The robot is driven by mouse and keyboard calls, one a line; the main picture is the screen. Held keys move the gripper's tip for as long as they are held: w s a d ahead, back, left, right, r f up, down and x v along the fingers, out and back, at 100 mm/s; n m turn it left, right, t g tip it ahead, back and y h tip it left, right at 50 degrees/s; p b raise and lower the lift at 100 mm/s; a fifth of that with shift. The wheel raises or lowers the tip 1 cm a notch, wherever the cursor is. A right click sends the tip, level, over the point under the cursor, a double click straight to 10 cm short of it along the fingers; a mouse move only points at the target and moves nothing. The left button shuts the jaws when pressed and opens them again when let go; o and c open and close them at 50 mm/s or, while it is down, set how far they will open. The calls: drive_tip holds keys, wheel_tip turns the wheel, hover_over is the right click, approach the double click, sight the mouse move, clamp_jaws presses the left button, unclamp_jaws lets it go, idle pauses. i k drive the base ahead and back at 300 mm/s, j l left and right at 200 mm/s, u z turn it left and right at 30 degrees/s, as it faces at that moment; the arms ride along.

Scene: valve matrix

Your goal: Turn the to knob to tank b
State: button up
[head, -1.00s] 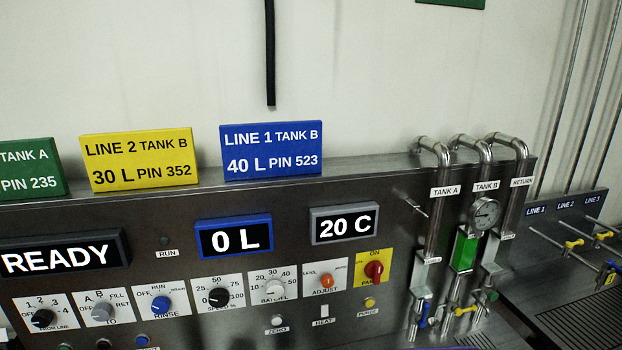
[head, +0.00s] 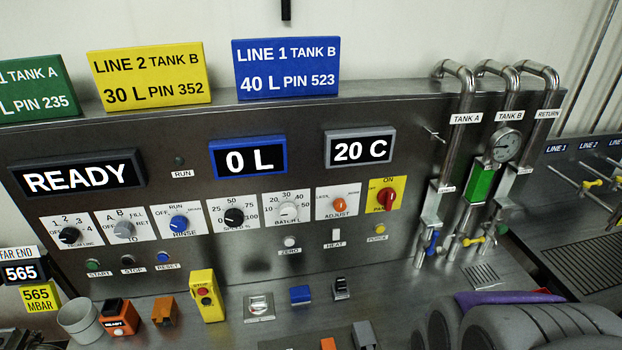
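The TO knob (head: 124,229) is a small grey rotary knob on a white plate at the lower left of the steel panel. Its plate carries the marks OFF, A, B, FILL and RET. The knob is too small to tell surely which mark its pointer faces. Nothing touches it. No gripper fingers show in the head view. Grey rounded shapes at the lower right edge may be part of my own arm, but I cannot tell.
The black FROM LINE knob (head: 69,235) is just left, and the blue RINSE knob (head: 179,223) just right. START, STOP and RESET buttons sit below. A yellow button box (head: 207,297) stands on the ledge. The display (head: 80,175) reads READY.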

sight(123, 231)
drive_tip(key=u, duration=1.65)
